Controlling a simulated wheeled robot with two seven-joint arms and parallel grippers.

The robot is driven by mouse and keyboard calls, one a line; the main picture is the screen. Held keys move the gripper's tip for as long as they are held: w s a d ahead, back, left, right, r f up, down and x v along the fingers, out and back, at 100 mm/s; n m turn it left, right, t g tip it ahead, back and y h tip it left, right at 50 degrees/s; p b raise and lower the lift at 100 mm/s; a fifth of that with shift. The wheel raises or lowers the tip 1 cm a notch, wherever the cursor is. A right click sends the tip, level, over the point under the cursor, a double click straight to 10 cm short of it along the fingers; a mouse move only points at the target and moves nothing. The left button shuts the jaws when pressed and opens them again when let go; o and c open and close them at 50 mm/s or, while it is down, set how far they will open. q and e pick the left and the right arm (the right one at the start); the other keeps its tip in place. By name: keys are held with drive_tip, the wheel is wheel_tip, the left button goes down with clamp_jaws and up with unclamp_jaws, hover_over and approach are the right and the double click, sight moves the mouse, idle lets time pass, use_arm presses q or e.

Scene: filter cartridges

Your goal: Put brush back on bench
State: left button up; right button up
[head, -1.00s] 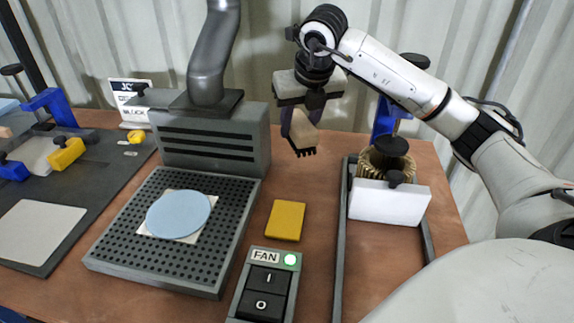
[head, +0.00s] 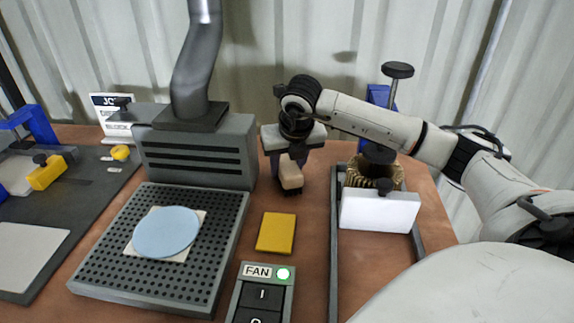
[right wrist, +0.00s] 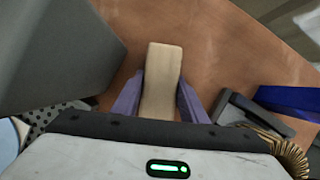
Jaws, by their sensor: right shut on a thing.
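The brush (head: 290,174) has a pale wooden body and dark bristles at its lower end. My right gripper (head: 288,165) is shut on it, just right of the grey extractor box and low over the brown bench (head: 312,225). In the right wrist view the brush (right wrist: 161,80) lies between the two purple fingers of the gripper (right wrist: 160,98). The bristles look close to the bench top; I cannot tell whether they touch it. My left gripper is not in view.
The grey extractor box (head: 195,155) and perforated tray (head: 100,240) stand left, a blue disc (head: 166,232) on the tray. A yellow block (head: 276,233) and fan switch (head: 263,295) are in front. Right is a framed fixture with a white block (head: 380,211) and brass gear (head: 372,183).

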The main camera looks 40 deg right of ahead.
drive_tip(key=o, duration=1)
drive_tip(key=v, duration=1.2)
